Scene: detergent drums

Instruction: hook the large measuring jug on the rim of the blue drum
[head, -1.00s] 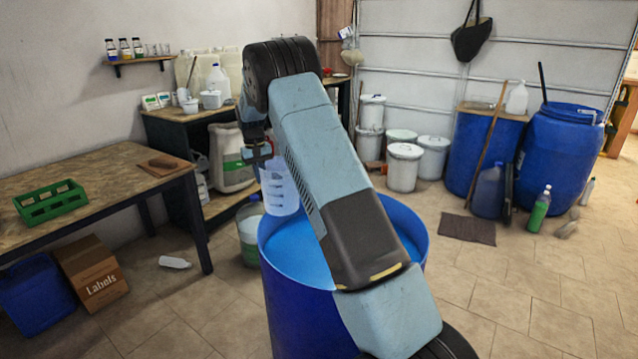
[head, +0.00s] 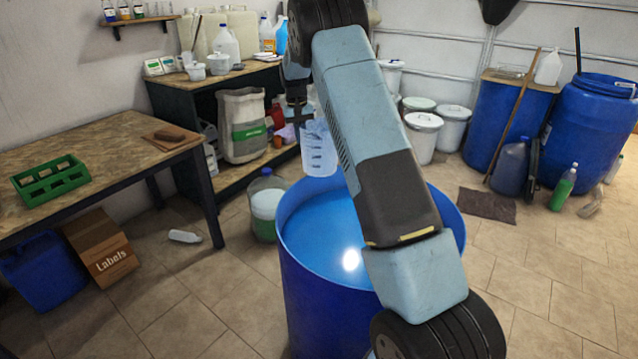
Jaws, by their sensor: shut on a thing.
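The large measuring jug (head: 319,158) is clear plastic with white scale marks. My gripper (head: 297,122) is shut on it at its upper left, and the jug hangs roughly upright. In the picture its bottom is close to the far rim of the open blue drum (head: 300,290); I cannot tell the gap in depth. The drum stands in front of me, holding blue liquid with a bright reflection. My arm hides the drum's right part and some of the jug's right side. The jug's handle is not clear.
A workbench with a green crate (head: 50,180) is at left, a shelf bench (head: 225,80) behind. White buckets (head: 423,135) and closed blue drums (head: 590,125) stand at the back right.

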